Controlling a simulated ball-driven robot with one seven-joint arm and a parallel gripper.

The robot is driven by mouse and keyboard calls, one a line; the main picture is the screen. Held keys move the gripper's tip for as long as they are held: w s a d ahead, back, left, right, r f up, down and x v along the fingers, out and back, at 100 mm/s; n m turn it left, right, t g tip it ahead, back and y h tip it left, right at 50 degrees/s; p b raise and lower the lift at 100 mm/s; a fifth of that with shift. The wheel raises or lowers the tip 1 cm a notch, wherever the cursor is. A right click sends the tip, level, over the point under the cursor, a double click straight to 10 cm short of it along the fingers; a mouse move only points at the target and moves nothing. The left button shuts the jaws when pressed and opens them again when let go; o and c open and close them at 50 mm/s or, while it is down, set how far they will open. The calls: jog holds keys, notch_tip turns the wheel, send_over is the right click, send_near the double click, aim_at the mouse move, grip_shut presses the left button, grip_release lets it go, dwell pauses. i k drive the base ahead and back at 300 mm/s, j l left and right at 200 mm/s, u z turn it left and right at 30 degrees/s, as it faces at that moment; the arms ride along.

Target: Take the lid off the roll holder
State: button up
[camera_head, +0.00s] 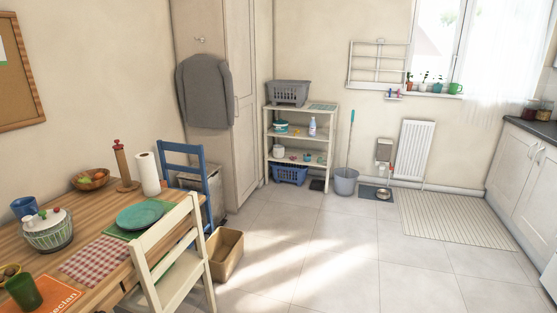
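A wooden upright post (122,165) on a round base stands at the back of the wooden table, on the left. It has a red knob-like top (117,144); this looks like the roll holder with its lid on, though it is small in view. A white paper roll (149,174) stands upright just to the right of the post, apart from it. My gripper is not in view.
The table (98,262) also bears a fruit bowl (91,180), a blue mug (24,207), a lidded green-white bowl (47,232) and a teal plate (140,215). The tiled floor (335,240) is clear.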

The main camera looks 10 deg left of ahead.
aim_at(117, 145)
jog(key=i+u, duration=0.15)
jog(key=i, duration=0.25)
jog(key=i+l+u, duration=0.2)
jog(key=i, duration=0.2)
jog(key=i+l+u, duration=0.15)
jog(key=i, duration=0.3)
jog(key=i+l+u, duration=0.15)
jog(key=i, duration=0.25)
